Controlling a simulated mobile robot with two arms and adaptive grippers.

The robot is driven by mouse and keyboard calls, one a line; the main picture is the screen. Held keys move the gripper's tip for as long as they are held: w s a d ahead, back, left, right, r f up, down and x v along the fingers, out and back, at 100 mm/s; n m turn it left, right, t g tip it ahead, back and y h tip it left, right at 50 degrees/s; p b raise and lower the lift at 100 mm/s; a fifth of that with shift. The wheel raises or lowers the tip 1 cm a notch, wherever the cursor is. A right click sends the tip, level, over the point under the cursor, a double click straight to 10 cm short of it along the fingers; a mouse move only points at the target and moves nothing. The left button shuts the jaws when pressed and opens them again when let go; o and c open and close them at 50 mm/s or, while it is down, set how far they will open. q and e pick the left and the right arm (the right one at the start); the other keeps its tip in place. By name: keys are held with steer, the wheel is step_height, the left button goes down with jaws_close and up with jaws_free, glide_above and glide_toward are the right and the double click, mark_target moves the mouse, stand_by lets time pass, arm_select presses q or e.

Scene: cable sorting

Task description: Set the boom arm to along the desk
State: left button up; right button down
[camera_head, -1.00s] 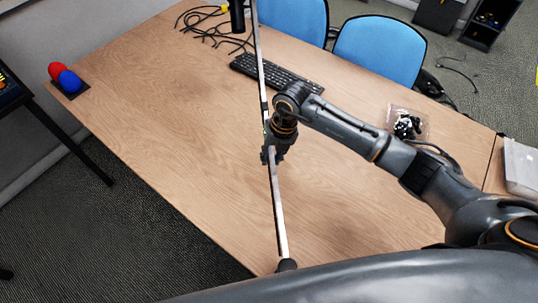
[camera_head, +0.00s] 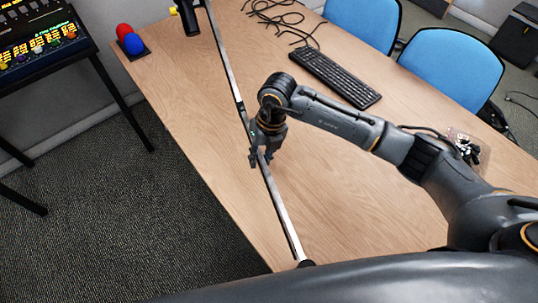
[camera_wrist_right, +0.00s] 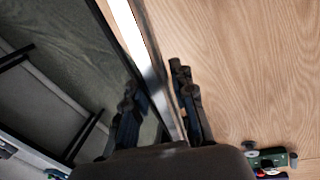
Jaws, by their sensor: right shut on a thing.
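The boom arm (camera_head: 227,70) is a long, thin silver bar with dark joints. In the head view it runs from a dark upright holder (camera_head: 188,18) at the top down to a dark end (camera_head: 305,263) near the desk's front edge, slanting down to the right. My right gripper (camera_head: 259,160) is shut on the boom arm around its middle. In the right wrist view the bar (camera_wrist_right: 137,35) passes between the two fingers (camera_wrist_right: 160,105). The desk (camera_head: 345,160) has a wooden top. My left gripper is not in view.
A black keyboard (camera_head: 335,77) and loose black cables (camera_head: 285,20) lie on the far part of the desk. Red and blue balls (camera_head: 129,40) sit on a dark base at the left edge. A clear bag (camera_head: 468,150) lies at right. Blue chairs (camera_head: 455,68) stand behind.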

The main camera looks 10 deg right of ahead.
steer(key=shift+n, duration=0.8)
steer(key=shift+s+a+r+b, duration=0.15)
steer(key=shift+a+b, duration=0.2)
steer(key=shift+a, duration=0.65)
steer(key=shift+s+a+r+b, duration=0.1)
steer(key=shift+a+b, duration=0.25)
steer(key=shift+a, duration=0.65)
steer(key=c, duration=1.1)
jaws_free()
steer(key=shift+s+f, duration=0.1)
steer(key=shift+f, duration=0.05)
steer(key=r, duration=0.4)
steer(key=d+r, duration=0.1)
steer(key=r, duration=0.3)
steer(key=d+r, duration=0.1)
steer(key=r, duration=0.2)
steer(key=shift+w+d+r, duration=0.1)
steer(key=shift+w+r, duration=0.25)
steer(key=shift+r, duration=0.05)
